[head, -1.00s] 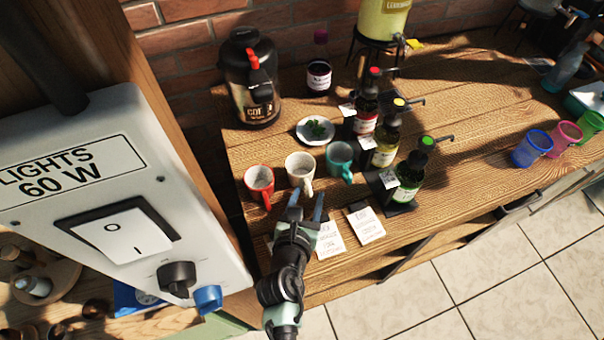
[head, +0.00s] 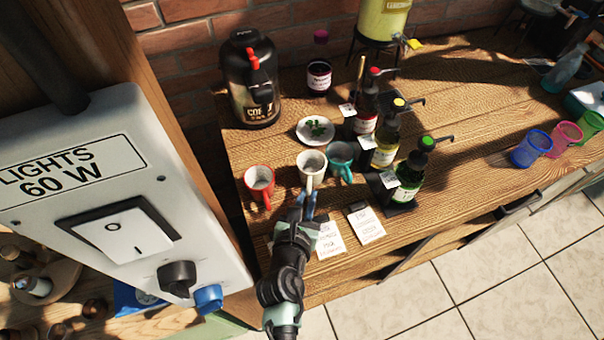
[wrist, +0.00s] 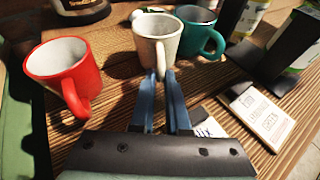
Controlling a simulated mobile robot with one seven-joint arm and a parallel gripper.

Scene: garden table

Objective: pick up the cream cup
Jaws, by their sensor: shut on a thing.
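The cream cup (head: 311,164) is at the front left part of the wooden table, between the red cup (head: 260,181) and the teal cup (head: 341,158). My gripper (head: 308,198) is at its near side, with the blue fingers shut on the cup's handle. In the wrist view the cream cup (wrist: 157,42) is upright just beyond the fingertips (wrist: 162,76), and the fingers cover part of the handle. Its rim looks very close to the teal cup; I cannot tell whether they touch. Whether its base is clear of the table is hard to tell.
The red cup (wrist: 62,66) stands left in the wrist view and the teal cup (wrist: 198,35) close on the right. Pump bottles (head: 407,180) stand to the right, a plate with leaves (head: 315,130) and a coffee flask (head: 250,80) behind. Cards (head: 366,225) lie in front.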

